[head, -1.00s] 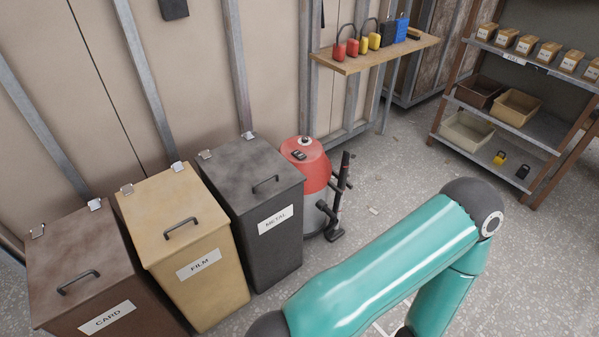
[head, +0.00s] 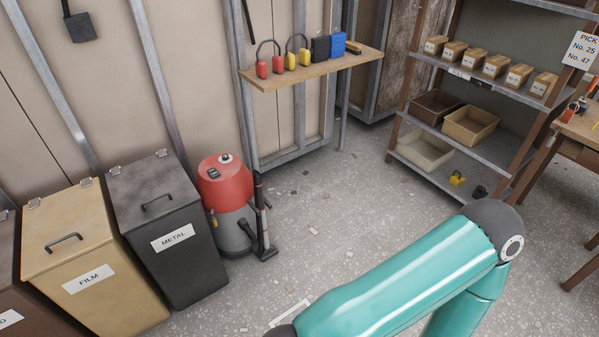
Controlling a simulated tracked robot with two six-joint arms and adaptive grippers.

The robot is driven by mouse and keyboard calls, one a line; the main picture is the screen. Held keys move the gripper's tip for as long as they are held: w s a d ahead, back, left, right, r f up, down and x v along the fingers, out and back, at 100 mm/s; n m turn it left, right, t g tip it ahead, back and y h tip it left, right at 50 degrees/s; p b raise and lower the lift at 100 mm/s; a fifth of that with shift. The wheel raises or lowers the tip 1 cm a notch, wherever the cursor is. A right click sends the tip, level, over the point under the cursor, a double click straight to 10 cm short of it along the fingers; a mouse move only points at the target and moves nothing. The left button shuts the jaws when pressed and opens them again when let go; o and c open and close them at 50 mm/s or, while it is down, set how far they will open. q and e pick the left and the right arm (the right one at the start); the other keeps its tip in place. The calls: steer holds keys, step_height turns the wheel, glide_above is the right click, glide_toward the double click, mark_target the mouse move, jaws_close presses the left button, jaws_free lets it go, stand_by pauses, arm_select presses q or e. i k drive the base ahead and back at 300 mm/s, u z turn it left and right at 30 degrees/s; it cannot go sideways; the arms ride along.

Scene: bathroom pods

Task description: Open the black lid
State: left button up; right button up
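The black lid (head: 148,186) is the dark top of the bin labelled METAL (head: 178,262), at the left of the head view. It lies shut, with a dark bar handle (head: 157,203) on top and hinges at the back edge by the wall. One teal arm of mine crosses the lower right of the view, clear of the bin. Neither gripper is in view.
A tan FILM bin (head: 92,285) stands left of the black bin, with a brown bin (head: 14,290) cut off beyond it. A red and grey vacuum (head: 228,190) stands close on its right. A shelf rack (head: 470,85) is at right. Floor between is mostly clear.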

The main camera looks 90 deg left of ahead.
mark_target(144, 192)
steer(key=z, duration=0.7)
steer(key=i, duration=0.25)
steer(key=u, duration=2.8)
steer(key=i, duration=0.25)
steer(key=u, duration=1.85)
steer(key=k, duration=0.65)
steer(key=u, duration=0.35)
steer(key=i, duration=2)
steer(key=z, duration=0.3)
